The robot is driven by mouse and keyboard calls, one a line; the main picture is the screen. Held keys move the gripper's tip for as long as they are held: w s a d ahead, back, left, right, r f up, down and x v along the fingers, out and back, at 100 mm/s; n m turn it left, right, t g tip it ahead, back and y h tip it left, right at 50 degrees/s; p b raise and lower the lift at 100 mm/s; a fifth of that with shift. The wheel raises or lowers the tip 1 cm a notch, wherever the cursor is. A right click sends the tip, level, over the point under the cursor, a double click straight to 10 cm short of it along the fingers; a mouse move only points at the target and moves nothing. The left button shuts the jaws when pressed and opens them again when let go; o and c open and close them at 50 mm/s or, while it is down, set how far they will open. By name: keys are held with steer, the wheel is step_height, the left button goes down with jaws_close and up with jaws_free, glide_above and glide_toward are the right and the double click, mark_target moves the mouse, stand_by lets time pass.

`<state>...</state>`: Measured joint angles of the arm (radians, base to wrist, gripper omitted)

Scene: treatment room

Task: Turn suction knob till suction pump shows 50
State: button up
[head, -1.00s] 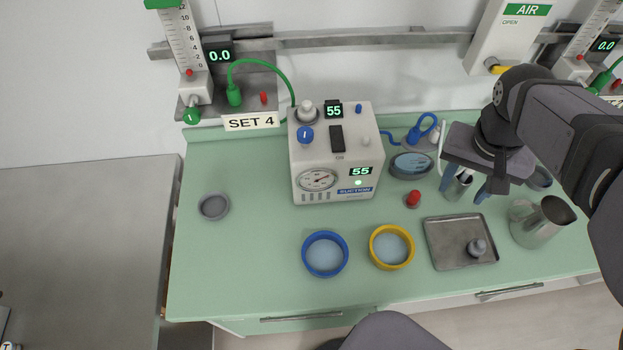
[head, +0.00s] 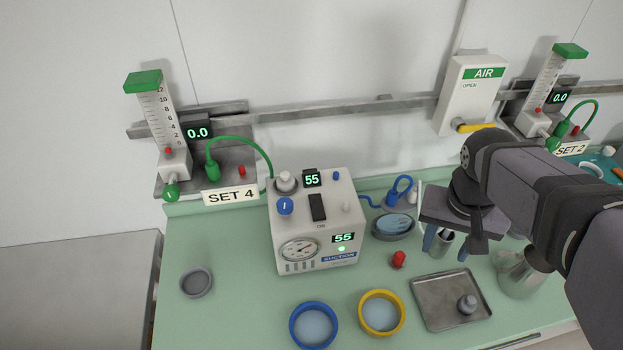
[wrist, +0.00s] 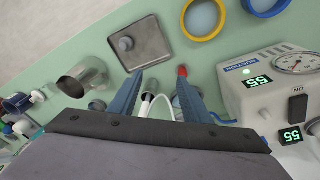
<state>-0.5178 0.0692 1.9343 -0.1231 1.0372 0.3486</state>
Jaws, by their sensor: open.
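The suction pump (head: 292,233) is a white box on the green counter, marked SUCTION. Its front display (head: 343,238) and its top display (head: 312,179) both read 55. The blue suction knob (head: 285,206) sits on its upper left, near the round gauge (head: 299,249). In the wrist view the pump (wrist: 236,100) is at the right, its displays reading 55; the knob is not in that view. My gripper (head: 445,251) is open and empty, to the right of the pump and apart from it. Its two blue fingers (wrist: 157,98) are spread in the wrist view.
A metal cup (head: 442,241) is by my fingers, with a red-topped item (head: 398,260) between them and the pump. A metal tray (head: 420,283), yellow ring dish (head: 399,331) and blue ring dish (head: 332,337) lie in front. The counter left of the pump is mostly clear.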

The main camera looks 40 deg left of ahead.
steer(key=a+r+n+y+b, duration=0.1)
steer(key=a+n+b, duration=0.2)
steer(key=a, duration=0.4)
steer(key=n+y+b, duration=0.3)
steer(key=n+b, duration=0.2)
steer(key=n, duration=0.2)
glide_toward(285, 203)
steer(key=w+d+f, duration=0.1)
steer(key=w+d, duration=0.1)
steer(key=w+d+f, duration=0.3)
steer(key=w, duration=0.1)
steer(key=shift+d+f, duration=0.15)
steer(key=shift+d, duration=0.25)
steer(key=s+a+r+n+g+y+b, duration=0.1)
steer(key=s+a+r+n+b, duration=0.15)
steer(key=s+a, duration=0.25)
steer(key=shift+n, duration=0.35)
steer(key=shift+a+x, duration=0.15)
steer(key=shift+x, duration=1.5)
steer(key=shift+a+x, duration=0.15)
steer(key=shift+x, duration=1.55)
steer(key=shift+r, duration=0.15)
steer(key=c, duration=1)
steer(key=shift+c, duration=0.2)
